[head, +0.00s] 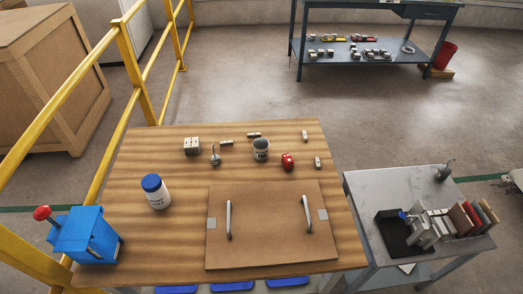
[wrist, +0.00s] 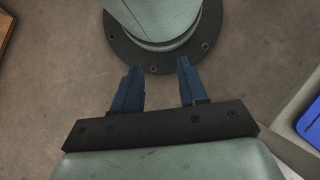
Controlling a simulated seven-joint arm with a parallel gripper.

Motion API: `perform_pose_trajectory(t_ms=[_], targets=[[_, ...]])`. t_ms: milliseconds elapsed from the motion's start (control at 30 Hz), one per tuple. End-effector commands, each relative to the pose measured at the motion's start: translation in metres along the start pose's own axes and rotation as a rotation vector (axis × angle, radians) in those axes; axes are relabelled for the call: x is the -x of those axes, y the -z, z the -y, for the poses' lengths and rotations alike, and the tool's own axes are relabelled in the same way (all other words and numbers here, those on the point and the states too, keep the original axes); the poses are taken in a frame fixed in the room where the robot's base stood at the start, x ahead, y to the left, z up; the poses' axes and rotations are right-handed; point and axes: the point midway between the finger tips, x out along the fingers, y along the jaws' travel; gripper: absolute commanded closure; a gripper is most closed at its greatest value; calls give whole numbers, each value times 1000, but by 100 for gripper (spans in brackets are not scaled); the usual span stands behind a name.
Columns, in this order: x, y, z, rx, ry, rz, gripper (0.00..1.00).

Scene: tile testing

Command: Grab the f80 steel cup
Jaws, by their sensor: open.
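A grey steel cup (head: 261,152) stands at the back middle of the wooden table (head: 170,240) in the head view. Its label is too small to read. My gripper (wrist: 158,84) shows in the wrist view with its two dark blue fingers apart and nothing between them. It points down at the floor beside a round, bolted, pale green base of mine, away from the tabletop. My gripper does not show in the head view, and the cup does not show in the wrist view.
A red object (head: 288,161) stands right of the cup, with a small metal weight (head: 215,155) to its left. A white jar (head: 155,192) with a blue lid and a brown board (head: 266,240) with two handles are nearer. A yellow railing (head: 139,75) runs along the left.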

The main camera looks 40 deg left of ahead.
Motion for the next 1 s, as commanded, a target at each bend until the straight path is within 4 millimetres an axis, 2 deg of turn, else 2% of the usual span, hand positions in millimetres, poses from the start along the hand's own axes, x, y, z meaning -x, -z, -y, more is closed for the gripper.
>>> perform_pose_trajectory(t_ms=[367,900,1000], targets=[[0,0,0,0,0,0,56],[0,0,0,0,0,0,5],[0,0,0,0,0,0,5]])
